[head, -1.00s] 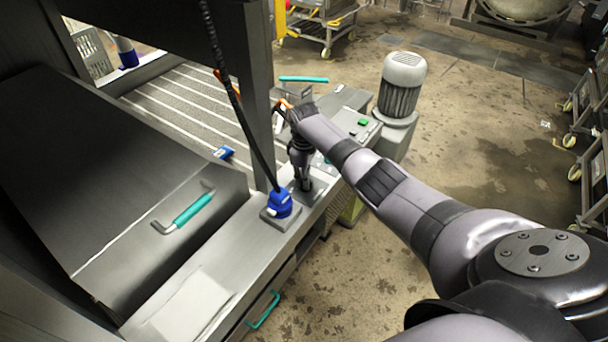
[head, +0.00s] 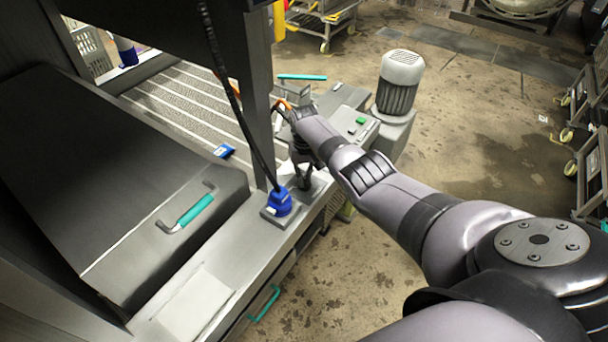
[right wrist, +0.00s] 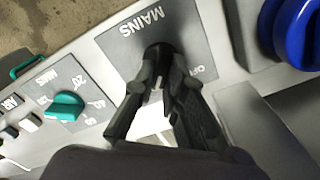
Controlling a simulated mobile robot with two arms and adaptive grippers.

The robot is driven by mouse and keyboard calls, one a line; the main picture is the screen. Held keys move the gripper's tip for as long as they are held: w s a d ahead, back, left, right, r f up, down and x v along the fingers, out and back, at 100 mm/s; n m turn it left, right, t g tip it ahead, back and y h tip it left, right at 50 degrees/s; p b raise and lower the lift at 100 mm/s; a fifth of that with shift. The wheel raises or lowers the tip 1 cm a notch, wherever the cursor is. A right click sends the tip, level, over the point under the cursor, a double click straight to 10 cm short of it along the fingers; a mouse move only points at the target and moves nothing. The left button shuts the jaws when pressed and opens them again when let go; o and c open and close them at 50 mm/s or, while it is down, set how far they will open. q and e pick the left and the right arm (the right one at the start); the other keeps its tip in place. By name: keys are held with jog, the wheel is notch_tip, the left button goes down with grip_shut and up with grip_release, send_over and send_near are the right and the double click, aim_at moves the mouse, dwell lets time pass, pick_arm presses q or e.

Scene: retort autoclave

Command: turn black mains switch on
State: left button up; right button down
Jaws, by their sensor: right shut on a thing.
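The grey mains plate (right wrist: 120,42) has the word MAINS upside down in the right wrist view, with OFF near its right edge. The black mains switch (right wrist: 157,51) is at the middle of the plate, partly covered by the fingers. My right gripper (right wrist: 163,78) is shut on the switch, one finger at each side. In the head view my right gripper (head: 305,182) points down at the plate on the front ledge. The switch itself is hidden there, and its exact angle is hard to tell. My left gripper is not in view.
A blue plug (head: 279,202) with a black cable stands beside the plate. A teal knob (right wrist: 66,106) and small push buttons lie on the panel's other side. A steel post (head: 258,120) rises close behind the gripper. A lid with a teal handle (head: 194,210) is at left.

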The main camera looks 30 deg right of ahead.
aim_at(305, 178)
jog(key=shift+w+d+r+m, duration=0.1)
jog(key=shift+m, duration=0.5)
jog(key=c, duration=1.6)
grip_release()
jog(key=shift+c, duration=0.2)
notch_tip(305, 178, up, 12)
